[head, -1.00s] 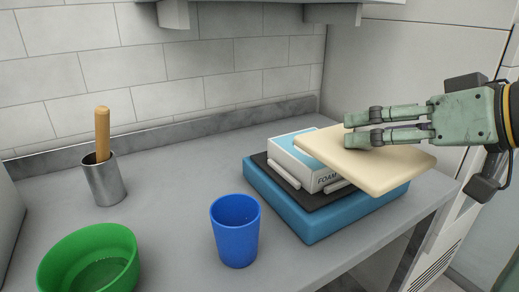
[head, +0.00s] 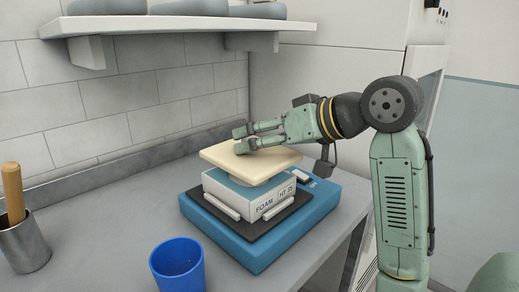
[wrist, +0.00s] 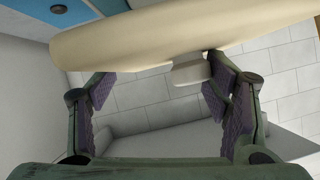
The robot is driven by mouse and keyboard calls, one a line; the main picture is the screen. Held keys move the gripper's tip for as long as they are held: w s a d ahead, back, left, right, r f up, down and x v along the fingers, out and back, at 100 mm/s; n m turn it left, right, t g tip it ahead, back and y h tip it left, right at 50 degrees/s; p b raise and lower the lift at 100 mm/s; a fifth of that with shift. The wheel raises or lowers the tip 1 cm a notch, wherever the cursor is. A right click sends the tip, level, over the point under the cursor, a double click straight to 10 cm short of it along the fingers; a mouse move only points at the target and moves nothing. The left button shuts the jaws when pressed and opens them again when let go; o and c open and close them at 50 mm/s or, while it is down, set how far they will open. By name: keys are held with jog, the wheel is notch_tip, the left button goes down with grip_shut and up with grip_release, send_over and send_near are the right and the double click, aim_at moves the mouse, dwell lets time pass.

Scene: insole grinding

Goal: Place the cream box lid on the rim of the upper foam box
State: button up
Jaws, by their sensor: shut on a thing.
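The cream box lid (head: 262,160) is a flat, thick slab with rounded corners. In the head view it is over the upper foam box (head: 236,197), a white box marked FOAM with a light blue top. The box's front and part of its top show below the lid; I cannot tell whether they touch. My gripper (head: 240,140) is at the lid's upper side, shut on it. In the wrist view the lid (wrist: 170,32) crosses the top of the picture, with a small pale knob-like part (wrist: 190,72) near the right finger. The far rim is hidden.
The foam box stands on a dark plate (head: 238,227) on a blue base (head: 260,250). A blue cup (head: 177,268) stands in front and a metal pot (head: 24,245) with a wooden handle at left. A shelf (head: 190,25) is above at the back. The counter between is clear.

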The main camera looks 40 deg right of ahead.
aim_at(262, 154)
jog(key=f, duration=0.1)
jog(key=w+f, duration=0.1)
jog(key=f+p, duration=0.1)
jog(key=shift+w+d+f, duration=0.1)
jog(key=shift+w+d, duration=0.05)
jog(key=shift+d, duration=0.1)
jog(key=shift+f, duration=0.25)
jog(key=shift+f, duration=0.15)
jog(key=o, duration=1.2)
jog(key=shift+c, duration=0.2)
jog(key=shift+s+r, duration=0.2)
jog(key=shift+r, duration=0.05)
jog(key=b+v, duration=0.2)
jog(key=v, duration=0.9)
jog(key=shift+s+r, duration=0.15)
jog(key=shift+s, duration=0.15)
